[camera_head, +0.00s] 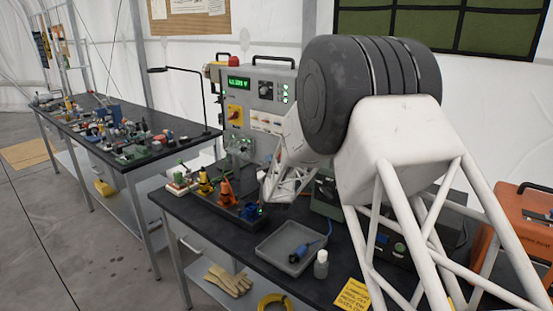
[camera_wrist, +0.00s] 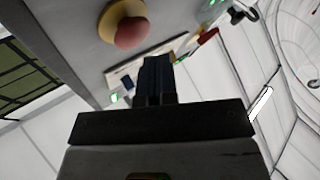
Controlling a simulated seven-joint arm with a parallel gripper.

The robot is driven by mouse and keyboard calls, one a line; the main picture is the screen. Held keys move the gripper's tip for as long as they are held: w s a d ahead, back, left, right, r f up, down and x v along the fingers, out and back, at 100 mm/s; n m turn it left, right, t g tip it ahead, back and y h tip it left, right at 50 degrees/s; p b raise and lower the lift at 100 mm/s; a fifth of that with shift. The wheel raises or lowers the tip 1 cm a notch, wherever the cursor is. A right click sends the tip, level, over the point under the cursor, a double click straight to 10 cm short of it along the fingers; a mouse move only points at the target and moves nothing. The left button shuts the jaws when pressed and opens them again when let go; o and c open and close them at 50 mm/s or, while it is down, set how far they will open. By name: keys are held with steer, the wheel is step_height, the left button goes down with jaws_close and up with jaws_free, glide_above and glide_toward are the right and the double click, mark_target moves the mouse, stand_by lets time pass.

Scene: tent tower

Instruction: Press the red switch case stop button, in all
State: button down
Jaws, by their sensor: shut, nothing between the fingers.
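The red stop button (camera_wrist: 131,32) is a rounded mushroom head on a yellow collar, set on a grey panel. It shows at the upper left of the wrist view. My gripper (camera_wrist: 157,60) is shut and empty, with its dark fingers pointing up the picture. In that view the fingertips are to the right of the button and below it, apart from it in the picture. The grey switch case (camera_head: 265,85) stands on the dark bench in the head view, with a green display and a red and yellow switch (camera_head: 237,112). My arm covers part of the case, and I cannot make out my fingers there.
Orange cones (camera_head: 225,193) and small parts stand on the near bench, beside a grey tray (camera_head: 283,248) and a small bottle (camera_head: 321,264). An orange case (camera_head: 520,235) is at the right. A second bench (camera_head: 75,118) full of small items is at the left.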

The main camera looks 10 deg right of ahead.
steer(key=shift+w+d, duration=0.7)
stand_by(1.8)
steer(key=shift+s+a, duration=0.1)
stand_by(0.3)
steer(key=shift+s+a, duration=0.6)
steer(key=shift+s+a, duration=0.15)
steer(key=shift+s+a, duration=1.65)
steer(key=shift+r, duration=0.1)
